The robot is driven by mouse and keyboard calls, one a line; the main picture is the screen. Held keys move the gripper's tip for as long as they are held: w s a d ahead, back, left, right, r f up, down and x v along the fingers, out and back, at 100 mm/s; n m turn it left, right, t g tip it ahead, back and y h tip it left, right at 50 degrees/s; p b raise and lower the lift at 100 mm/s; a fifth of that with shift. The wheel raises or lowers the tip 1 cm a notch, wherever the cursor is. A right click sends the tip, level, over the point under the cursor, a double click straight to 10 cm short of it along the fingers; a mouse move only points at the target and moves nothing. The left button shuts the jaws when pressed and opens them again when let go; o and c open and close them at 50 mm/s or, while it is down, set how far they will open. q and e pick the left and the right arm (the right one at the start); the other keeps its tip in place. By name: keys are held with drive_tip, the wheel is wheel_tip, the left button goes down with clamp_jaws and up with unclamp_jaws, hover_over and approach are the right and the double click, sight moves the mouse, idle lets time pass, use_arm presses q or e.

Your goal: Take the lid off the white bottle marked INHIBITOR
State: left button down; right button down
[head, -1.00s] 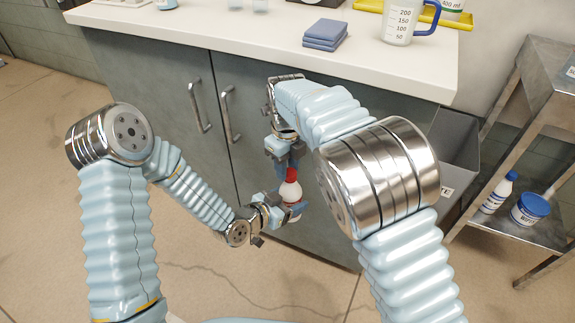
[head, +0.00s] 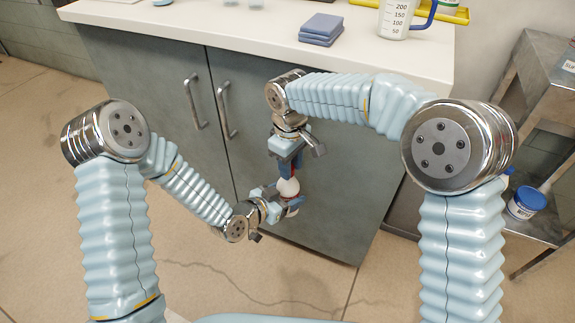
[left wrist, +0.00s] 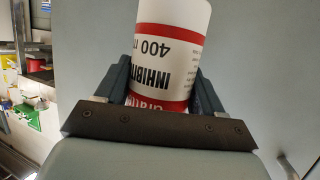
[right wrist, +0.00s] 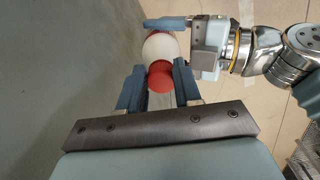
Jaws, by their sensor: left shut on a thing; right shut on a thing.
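The white bottle marked INHIBITOR (head: 289,187) is held in front of the grey cabinet doors, with its red lid (right wrist: 160,78) uppermost. My left gripper (head: 291,203) is shut around the bottle's body from the side. The left wrist view shows the white and red label (left wrist: 160,62) upside down between its fingers; the lid is hidden there. My right gripper (head: 288,169) points down from above and is shut on the red lid. In the right wrist view the lid is between its fingers, against the bottle's white shoulder (right wrist: 160,46). I cannot tell whether the lid is loose.
The white counter (head: 200,27) is behind, with folded blue cloths (head: 321,29) and a measuring jug (head: 396,17). Cabinet handles (head: 195,103) stick out left of the bottle. A metal shelf cart (head: 545,110) with a blue-lidded tub (head: 526,203) stands at right.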

drive_tip(key=n, duration=0.4)
drive_tip(key=w+n, duration=0.1)
drive_tip(key=n, duration=0.1)
drive_tip(key=shift+d, duration=0.3)
drive_tip(key=n, duration=0.4)
drive_tip(key=shift+w+a, duration=0.15)
drive_tip(key=shift+w, duration=0.05)
drive_tip(key=c, duration=0.8)
unclamp_jaws()
drive_tip(key=shift+a, duration=0.1)
